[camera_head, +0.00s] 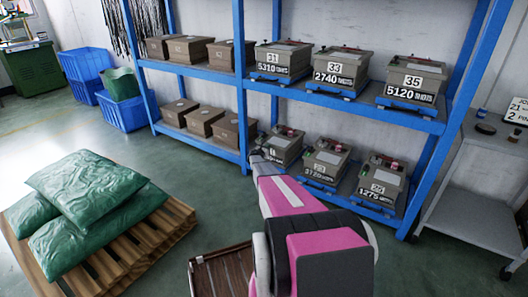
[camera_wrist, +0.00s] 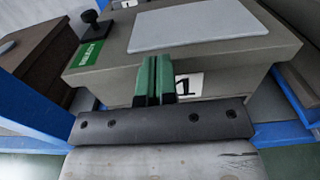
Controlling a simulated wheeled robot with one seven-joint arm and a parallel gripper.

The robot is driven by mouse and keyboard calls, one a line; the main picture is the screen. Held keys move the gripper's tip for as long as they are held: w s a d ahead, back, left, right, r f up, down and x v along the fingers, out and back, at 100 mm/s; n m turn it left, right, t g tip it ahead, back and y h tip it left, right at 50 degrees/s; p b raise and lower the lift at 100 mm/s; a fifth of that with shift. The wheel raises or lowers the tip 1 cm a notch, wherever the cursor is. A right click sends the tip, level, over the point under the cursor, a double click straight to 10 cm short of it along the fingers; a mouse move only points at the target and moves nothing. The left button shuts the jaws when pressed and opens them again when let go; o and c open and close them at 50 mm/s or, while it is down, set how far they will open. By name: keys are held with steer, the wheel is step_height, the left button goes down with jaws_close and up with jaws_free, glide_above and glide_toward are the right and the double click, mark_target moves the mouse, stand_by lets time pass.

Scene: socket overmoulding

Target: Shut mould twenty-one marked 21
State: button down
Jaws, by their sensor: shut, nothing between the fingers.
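The mould (camera_head: 285,146) is a grey-brown box at the left of the numbered moulds on the lower shelf. My arm covers part of its number plate in the head view. In the wrist view the mould (camera_wrist: 225,60) fills the upper middle, with a pale plate on top, a black knob and a green label at the left. Its white number plate (camera_wrist: 189,84) shows only a "1" beside my fingers. My gripper (camera_wrist: 155,75) is shut and empty, its green fingers in front of the mould's near face. I cannot tell whether they touch it or whether the lid is fully down.
Two more numbered moulds (camera_head: 327,160) stand to the right on the blue rack (camera_head: 240,85). Moulds 31, 33 and 35 (camera_head: 414,80) stand on the shelf above. Brown boxes (camera_head: 205,121) stand to the left. A pallet (camera_head: 165,232) with green sacks lies at the lower left.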

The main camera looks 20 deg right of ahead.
steer(key=shift+w+d, duration=0.4)
steer(key=shift+d, duration=0.1)
steer(key=shift+w+d, duration=0.1)
steer(key=shift+w, duration=0.05)
steer(key=v, duration=1.5)
steer(key=s+a+r+m+g+y, duration=0.1)
steer(key=s+a+r+m+g, duration=0.3)
steer(key=s, duration=0.5)
steer(key=s+a+r+m+g+y, duration=0.1)
steer(key=s+a+r+m+y, duration=0.1)
steer(key=s+r+m, duration=0.6)
steer(key=s+a+r+m+g+y, duration=0.1)
steer(key=s+a+m+g, duration=0.2)
steer(key=s, duration=0.8)
steer(key=s+a+r+m+g+y, duration=0.1)
steer(key=s+a+r+m+y, duration=0.2)
steer(key=s+a, duration=0.3)
steer(key=s+a+r+m+y, duration=0.3)
steer(key=s+a, duration=0.3)
steer(key=s, duration=0.6)
steer(key=s+a+r+m+g+y, duration=0.1)
steer(key=s+a+r+m+y, duration=0.3)
steer(key=s, duration=0.5)
steer(key=a, duration=0.2)
steer(key=shift+a+r+g+y, duration=0.3)
steer(key=shift+a, duration=0.05)
